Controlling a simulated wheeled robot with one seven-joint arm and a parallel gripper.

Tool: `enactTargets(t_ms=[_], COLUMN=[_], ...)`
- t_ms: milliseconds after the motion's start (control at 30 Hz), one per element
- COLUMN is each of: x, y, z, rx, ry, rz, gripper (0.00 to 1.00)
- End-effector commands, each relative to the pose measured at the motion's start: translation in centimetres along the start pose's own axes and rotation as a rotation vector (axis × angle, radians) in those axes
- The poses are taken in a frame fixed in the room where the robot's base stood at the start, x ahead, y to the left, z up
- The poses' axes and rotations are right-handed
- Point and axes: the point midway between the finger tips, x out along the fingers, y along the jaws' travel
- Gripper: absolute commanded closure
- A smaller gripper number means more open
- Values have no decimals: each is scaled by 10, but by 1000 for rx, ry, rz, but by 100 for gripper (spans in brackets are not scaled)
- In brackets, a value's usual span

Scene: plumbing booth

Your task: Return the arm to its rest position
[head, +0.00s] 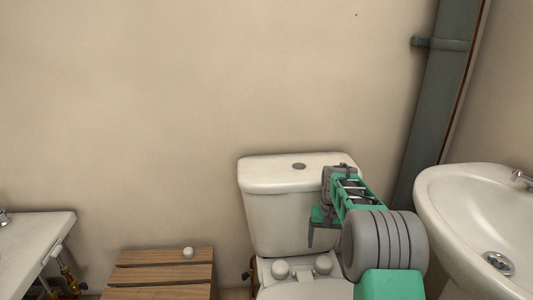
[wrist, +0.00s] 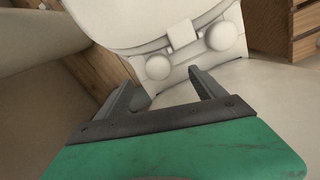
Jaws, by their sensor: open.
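My gripper (wrist: 158,88) is open, with its two grey fingers apart and nothing between them in the wrist view. In the head view my green and grey arm reaches in from the lower right, and my gripper (head: 312,228) hangs in front of the toilet cistern (head: 290,215). The arm hides the cistern's right part. In the wrist view the fingers point toward the toilet's seat hinge area, where two round white knobs (wrist: 216,37) show. The toilet seat (head: 290,290) is partly cut off at the bottom of the head view.
A white sink (head: 480,215) stands close right of my arm. A grey pipe (head: 430,100) runs up the wall behind. A slatted wooden crate (head: 160,275) with a small white ball (head: 188,252) stands left. Another white basin (head: 30,240) is far left. The upper wall is clear.

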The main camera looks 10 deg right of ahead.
Motion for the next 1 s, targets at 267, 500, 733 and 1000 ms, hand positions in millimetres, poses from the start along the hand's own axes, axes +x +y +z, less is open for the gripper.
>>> enactTargets(t_ms=[267,500,733,1000], x=[-202,-325,-396,-399], y=[-31,-46,-50,-48], z=[76,168,252,284], rx=[-85,-163,-231,-259], ry=[94,174,244,269], rz=[-8,-19,-32,-38], gripper=[21,21,21,21])
